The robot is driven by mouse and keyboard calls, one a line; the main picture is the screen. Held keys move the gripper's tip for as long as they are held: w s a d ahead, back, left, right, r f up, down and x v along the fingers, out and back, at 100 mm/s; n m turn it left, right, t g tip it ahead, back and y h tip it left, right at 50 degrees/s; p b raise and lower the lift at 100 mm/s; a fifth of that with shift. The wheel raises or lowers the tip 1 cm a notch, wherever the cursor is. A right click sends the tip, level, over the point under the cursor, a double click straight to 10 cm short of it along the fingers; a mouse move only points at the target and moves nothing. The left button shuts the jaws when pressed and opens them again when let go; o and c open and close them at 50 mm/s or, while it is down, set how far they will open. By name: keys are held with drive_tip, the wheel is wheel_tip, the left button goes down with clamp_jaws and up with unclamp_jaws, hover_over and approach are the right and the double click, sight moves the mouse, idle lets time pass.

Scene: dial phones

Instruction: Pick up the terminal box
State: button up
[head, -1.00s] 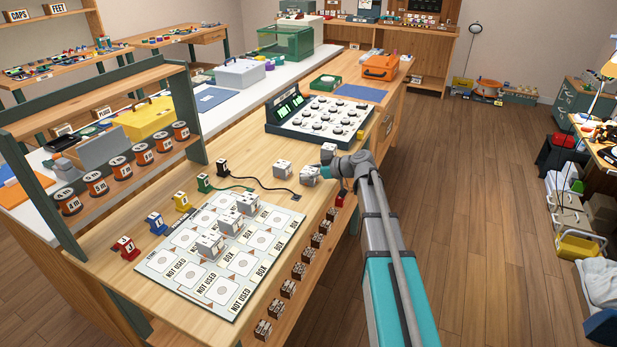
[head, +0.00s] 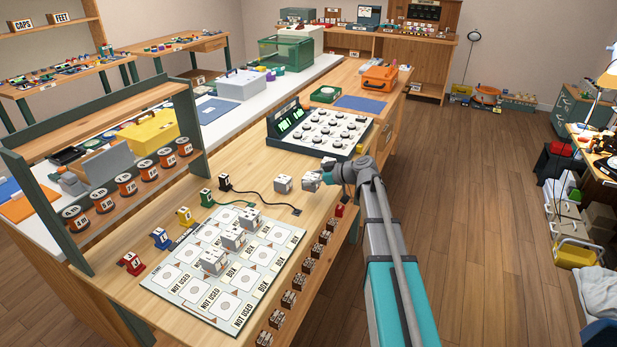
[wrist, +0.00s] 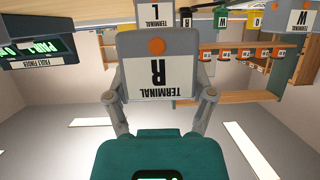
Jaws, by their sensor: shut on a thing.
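My gripper (head: 325,175) is over the right edge of the wooden workbench. It is shut on a pale grey terminal box (head: 311,181), which seems to be slightly above the bench top. In the wrist view, which looks upside down, the held box (wrist: 158,65) fills the space between my two fingers (wrist: 160,97). Its label reads TERMINAL R, with an orange dot beside it. A second box, labelled TERMINAL L (wrist: 165,12), is just beyond it. That one appears to be the box (head: 282,184) standing left of my gripper.
A layout board (head: 225,308) with several grey boxes lies on the bench in front. Coloured plugs (head: 161,238) stand along its left side. A fault finder panel (head: 318,133) stands behind my gripper. Black and green cables lie nearby. The floor (head: 480,220) to the right is clear.

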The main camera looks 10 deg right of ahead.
drive_tip(key=s+d+r+p, duration=0.4)
drive_tip(key=s+r+p, duration=0.3)
drive_tip(key=s, duration=0.5)
drive_tip(key=shift+d+r+p, duration=0.15)
drive_tip(key=shift+r+p, duration=0.25)
drive_tip(key=shift+r, duration=0.45)
